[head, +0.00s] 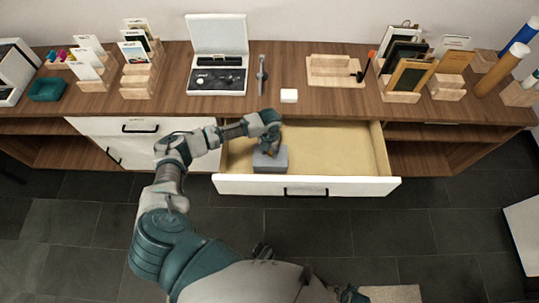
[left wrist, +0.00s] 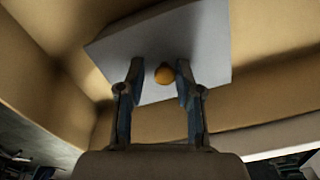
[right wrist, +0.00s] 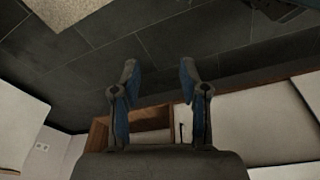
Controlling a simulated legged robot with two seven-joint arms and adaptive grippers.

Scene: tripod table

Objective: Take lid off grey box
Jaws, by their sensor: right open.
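The grey box (head: 264,161) sits in the open drawer, towards its left side. In the left wrist view its flat grey lid (left wrist: 215,45) fills the upper middle, with a round orange knob (left wrist: 164,74) on it. My left gripper (head: 270,147) points down over the box, and its body hides part of the lid in the head view. In the left wrist view its fingers are apart on either side of the knob; the right finger is close to it, with a gap on the left. My right gripper (right wrist: 157,78) is open and empty over the dark floor.
The drawer (head: 340,155) is pulled out, and its right part is empty. On the wooden tabletop (head: 325,105) stand a small white block (head: 289,95), an open white case (head: 217,80), a wooden tray (head: 335,75) and several card holders.

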